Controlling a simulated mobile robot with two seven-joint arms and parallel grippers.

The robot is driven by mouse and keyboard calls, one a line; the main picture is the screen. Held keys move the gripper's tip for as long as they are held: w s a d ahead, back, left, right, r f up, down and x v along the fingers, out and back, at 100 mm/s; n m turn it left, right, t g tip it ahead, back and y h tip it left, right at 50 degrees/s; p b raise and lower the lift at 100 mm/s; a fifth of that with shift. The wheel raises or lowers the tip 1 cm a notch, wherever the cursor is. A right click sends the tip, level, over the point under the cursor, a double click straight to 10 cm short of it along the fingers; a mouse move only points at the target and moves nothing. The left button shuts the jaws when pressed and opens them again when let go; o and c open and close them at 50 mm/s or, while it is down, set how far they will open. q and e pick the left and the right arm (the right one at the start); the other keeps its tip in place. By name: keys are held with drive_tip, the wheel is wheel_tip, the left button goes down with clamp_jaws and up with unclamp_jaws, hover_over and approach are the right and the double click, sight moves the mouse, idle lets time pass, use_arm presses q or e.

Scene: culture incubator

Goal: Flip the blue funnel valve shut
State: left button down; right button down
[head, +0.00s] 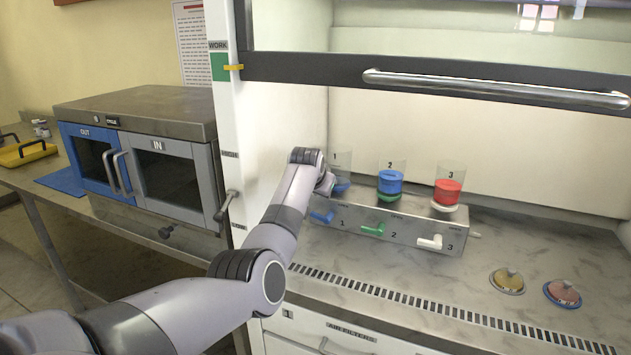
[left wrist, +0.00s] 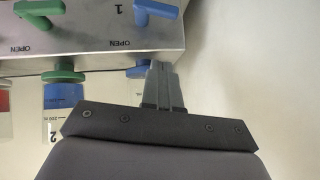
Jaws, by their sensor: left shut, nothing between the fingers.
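The blue valve (head: 322,217) is a lever on the front of the steel manifold (head: 400,232), beside the number 1. Its handle lies sideways in the head view. The left wrist view, which is upside down, shows the blue valve (left wrist: 156,12) near the top edge, with an OPEN mark below it. My left gripper (left wrist: 159,68) is shut and empty, its fingertips at the manifold edge beside the blue funnel base (left wrist: 136,71). Contact cannot be told. In the head view my left wrist is by funnel 1 (head: 342,161) and hides the fingertips. My right gripper is not in view.
A green valve (head: 373,229) and white valve (head: 430,242) are on the same manifold, below funnel 2 (head: 390,184) and funnel 3 (head: 449,191). Two round lidded items (head: 508,281) (head: 563,293) sit at the right. The raised sash (head: 430,80) crosses above. Bench in front is clear.

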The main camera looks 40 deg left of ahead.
use_arm(q)
drive_tip(key=v, duration=0.8)
drive_tip(key=shift+d, duration=0.2)
drive_tip(key=shift+s, duration=0.1)
idle(0.4)
